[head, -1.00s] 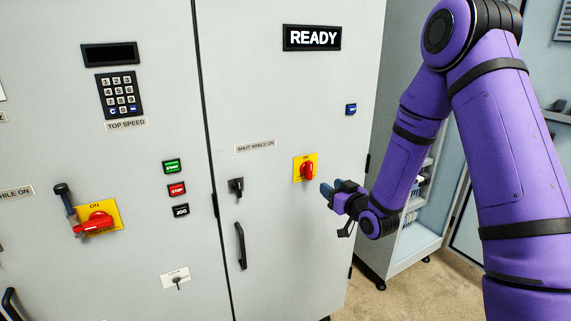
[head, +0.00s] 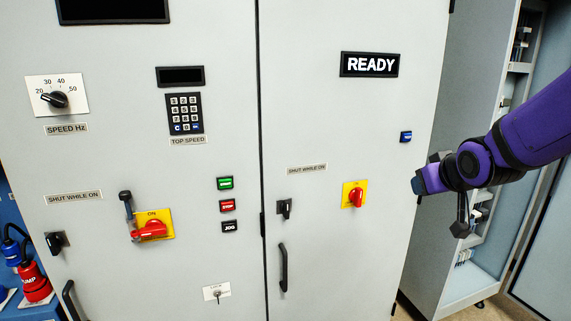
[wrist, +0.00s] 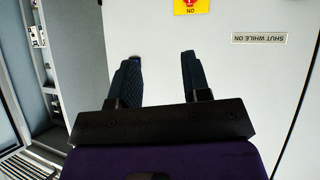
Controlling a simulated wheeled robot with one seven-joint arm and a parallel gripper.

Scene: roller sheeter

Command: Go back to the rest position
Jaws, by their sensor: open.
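My gripper (head: 418,184) is at the right in the head view, at the end of my purple arm. It is to the right of the red rotary switch on a yellow plate (head: 354,196) and apart from the cabinet door. In the wrist view my gripper (wrist: 158,72) shows two dark fingers spread apart with nothing between them. The cabinet door's pale surface (wrist: 215,30) lies beyond them. The READY display (head: 370,65) is lit on the right door.
The grey cabinet (head: 330,120) fills the middle, with a keypad (head: 184,113), a speed knob (head: 55,99), push buttons and a left red switch (head: 150,230) on yellow. An open shelved cabinet (head: 480,255) stands at the right. Red and blue plugs (head: 35,283) are at lower left.

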